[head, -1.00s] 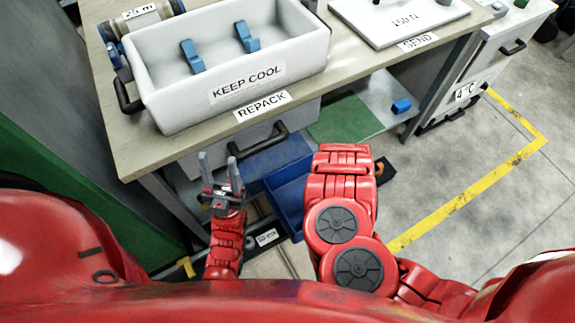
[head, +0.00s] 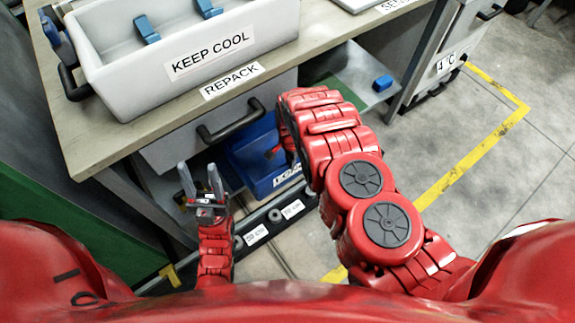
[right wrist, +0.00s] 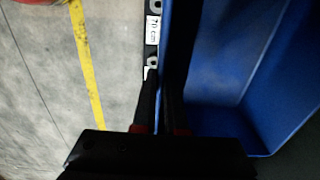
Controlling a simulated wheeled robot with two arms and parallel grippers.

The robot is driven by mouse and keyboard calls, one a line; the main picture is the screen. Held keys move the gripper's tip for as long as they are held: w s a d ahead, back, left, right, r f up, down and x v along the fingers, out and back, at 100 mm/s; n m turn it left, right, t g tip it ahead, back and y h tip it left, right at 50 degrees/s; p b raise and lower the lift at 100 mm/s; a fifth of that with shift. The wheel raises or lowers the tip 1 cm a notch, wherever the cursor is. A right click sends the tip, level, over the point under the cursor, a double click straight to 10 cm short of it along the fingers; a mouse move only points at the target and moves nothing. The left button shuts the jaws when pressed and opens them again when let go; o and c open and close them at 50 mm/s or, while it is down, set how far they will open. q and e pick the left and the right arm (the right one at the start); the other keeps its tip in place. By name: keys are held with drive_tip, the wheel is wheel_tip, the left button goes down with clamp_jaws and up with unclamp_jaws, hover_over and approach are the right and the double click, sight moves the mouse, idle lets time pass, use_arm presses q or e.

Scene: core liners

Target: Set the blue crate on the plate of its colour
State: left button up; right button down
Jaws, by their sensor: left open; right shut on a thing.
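The blue crate (head: 268,182) is in the head view under the bench, behind my right arm. Its label is partly visible on the front. In the right wrist view the crate (right wrist: 225,70) fills the right side. I cannot tell a blue plate apart from the crate's blue in the current views. A green plate (head: 338,88) lies on the lower shelf, right of the crate. My left gripper (head: 199,170) is open and empty, left of the crate.
The bench edge (head: 165,115) and the drawer handle (head: 232,122) are above the crate. A dark rail with labels (head: 272,222) runs in front of it. The floor at right is clear.

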drive_tip(key=f, duration=0.1)
drive_tip(key=w+f, duration=0.1)
drive_tip(key=a+f+b, duration=0.1)
drive_tip(key=shift+w+f, duration=0.2)
idle(0.4)
drive_tip(key=c, duration=1)
unclamp_jaws()
drive_tip(key=shift+o, duration=0.2)
drive_tip(key=shift+r, duration=0.1)
